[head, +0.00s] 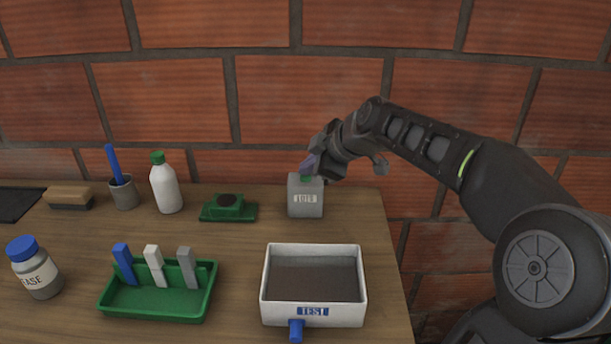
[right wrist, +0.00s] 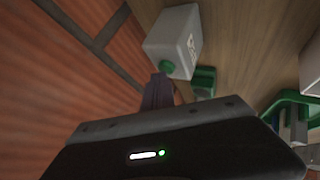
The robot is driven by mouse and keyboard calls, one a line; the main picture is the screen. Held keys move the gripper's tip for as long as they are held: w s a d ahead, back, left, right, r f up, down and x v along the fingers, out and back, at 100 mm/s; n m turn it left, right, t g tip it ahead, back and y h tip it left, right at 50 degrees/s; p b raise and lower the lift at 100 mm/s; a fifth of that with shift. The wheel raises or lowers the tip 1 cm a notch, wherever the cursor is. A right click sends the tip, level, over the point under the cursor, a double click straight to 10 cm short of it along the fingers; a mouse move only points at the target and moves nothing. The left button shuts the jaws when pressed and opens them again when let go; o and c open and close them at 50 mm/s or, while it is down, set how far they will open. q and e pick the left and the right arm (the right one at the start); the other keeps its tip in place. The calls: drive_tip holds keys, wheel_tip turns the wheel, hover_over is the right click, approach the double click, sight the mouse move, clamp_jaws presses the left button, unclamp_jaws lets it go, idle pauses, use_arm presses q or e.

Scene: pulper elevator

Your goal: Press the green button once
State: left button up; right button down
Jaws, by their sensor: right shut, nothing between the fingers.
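The green button (head: 306,178) sits on top of a small grey box (head: 306,200) with a label on its front, at the back right of the table. My right gripper (head: 308,165) is shut and empty, its fingertips right over the button and partly covering it. In the right wrist view the green button (right wrist: 166,66) shows on the box (right wrist: 176,38), just beyond the fingertips (right wrist: 159,82). I cannot tell whether they touch it. My left gripper is not in view.
A green block with a dark top (head: 229,207) stands left of the box. A white bottle (head: 165,188) stands farther left. The brick wall (head: 310,100) rises close behind.

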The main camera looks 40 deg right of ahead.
sight(309, 178)
drive_tip(key=shift+f, duration=0.15)
idle(0.3)
drive_tip(key=shift+r+p, duration=0.4)
drive_tip(key=shift+r, duration=0.55)
drive_tip(key=shift+r+p, duration=1.5)
drive_tip(key=shift+r, duration=1.05)
drive_tip(key=shift+f, duration=0.1)
